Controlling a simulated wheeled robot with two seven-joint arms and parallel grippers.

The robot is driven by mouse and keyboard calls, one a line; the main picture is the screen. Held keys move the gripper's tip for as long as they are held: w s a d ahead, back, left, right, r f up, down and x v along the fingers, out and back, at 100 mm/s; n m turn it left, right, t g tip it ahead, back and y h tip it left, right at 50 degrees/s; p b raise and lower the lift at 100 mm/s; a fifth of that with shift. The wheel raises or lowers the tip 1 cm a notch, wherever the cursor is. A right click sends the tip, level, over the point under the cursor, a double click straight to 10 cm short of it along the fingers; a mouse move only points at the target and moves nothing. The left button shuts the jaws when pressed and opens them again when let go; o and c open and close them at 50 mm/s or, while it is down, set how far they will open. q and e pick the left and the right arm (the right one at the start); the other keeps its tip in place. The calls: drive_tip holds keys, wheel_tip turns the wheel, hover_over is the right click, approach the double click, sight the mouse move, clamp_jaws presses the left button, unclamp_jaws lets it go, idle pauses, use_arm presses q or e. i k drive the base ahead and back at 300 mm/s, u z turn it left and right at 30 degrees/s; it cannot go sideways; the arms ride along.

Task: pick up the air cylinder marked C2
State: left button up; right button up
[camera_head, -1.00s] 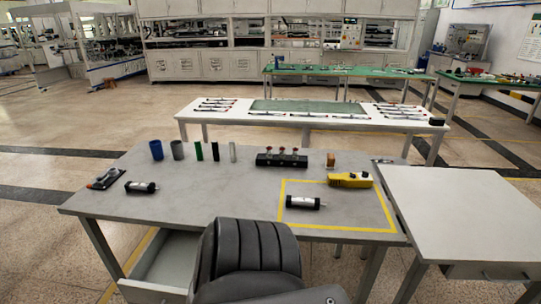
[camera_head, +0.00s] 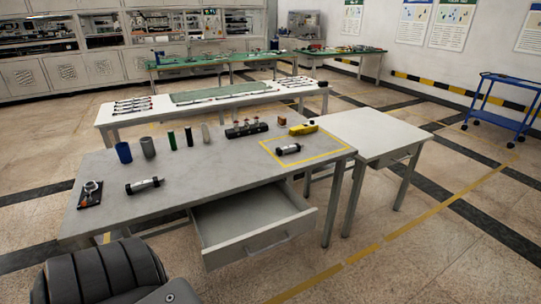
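Two small cylinders with a pale body and black ends lie on the grey workbench (camera_head: 215,165). One cylinder (camera_head: 144,186) lies on the left part of the bench top. The other cylinder (camera_head: 288,149) lies inside a yellow taped rectangle at the right end. Any marking on them is too small to read, so I cannot tell which is C2. Neither of my grippers is in view; only a dark part of my own body shows at the lower left.
A blue cup (camera_head: 123,152), a grey cup (camera_head: 147,147), several upright rods, a black block (camera_head: 246,130) and a yellow tool (camera_head: 303,129) line the back. An open drawer (camera_head: 255,222) juts from the bench front. A side table (camera_head: 378,133) adjoins the right.

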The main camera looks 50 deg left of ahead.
sight(280, 151)
drive_tip(key=k, duration=0.1)
drive_tip(key=u, duration=0.75)
